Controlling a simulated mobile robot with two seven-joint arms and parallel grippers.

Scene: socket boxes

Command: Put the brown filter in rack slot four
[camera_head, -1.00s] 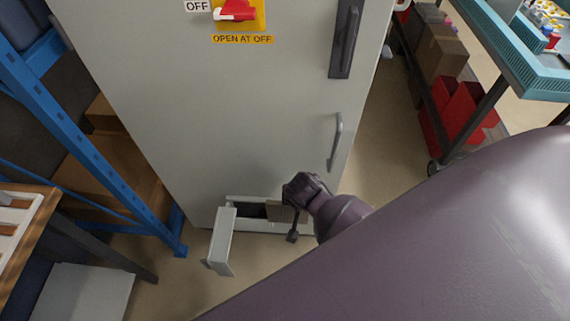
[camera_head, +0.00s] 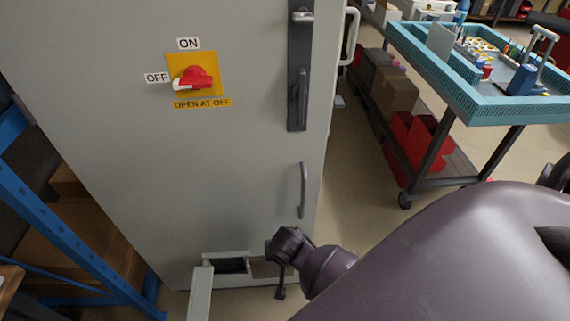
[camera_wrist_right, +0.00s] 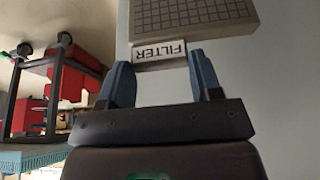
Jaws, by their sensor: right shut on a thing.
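The filter (camera_wrist_right: 195,14), a grey-brown meshed block with a white "FILTER" label, shows in the right wrist view just beyond my fingers. My right gripper (camera_wrist_right: 160,78) is shut on its labelled tab. In the head view my right gripper (camera_head: 279,268) is low at the front of a grey cabinet. The brownish mesh of the filter (camera_head: 262,269) shows beside it, at the right part of a low opening (camera_head: 230,263). I cannot tell how far it sits inside. No rack slot is recognisable. My left gripper is not in view.
The grey cabinet (camera_head: 150,150) has a red switch (camera_head: 195,78) on a yellow plate and a hinged flap (camera_head: 201,292) standing open at the low opening. A blue shelf frame (camera_head: 60,235) stands left. A teal-topped trolley (camera_head: 490,108) stands right, with bare floor between.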

